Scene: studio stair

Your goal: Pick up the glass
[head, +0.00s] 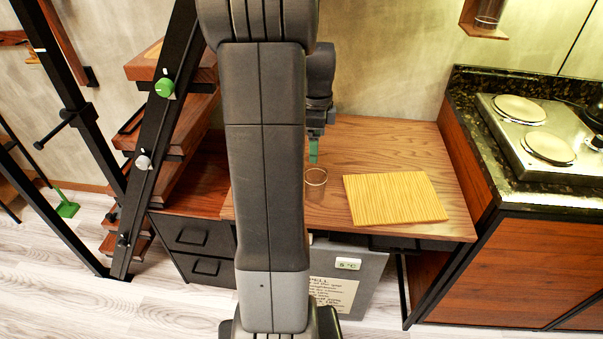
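A clear glass (316,184) stands on the wooden desk (375,150), just right of my arm, which hides its left side. My gripper (314,156) points down above and slightly behind the glass in the picture. Only a green fingertip shows clearly, so its opening cannot be made out. The glass appears apart from the gripper. A second glass (489,12) sits on a small wall shelf (484,31) at the top right.
A striped wooden board (395,198) lies on the desk right of the glass. A counter with a metal hob (545,140) stands at the right. Stairs with a black rail (155,130) rise at the left. A small fridge (362,285) is under the desk.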

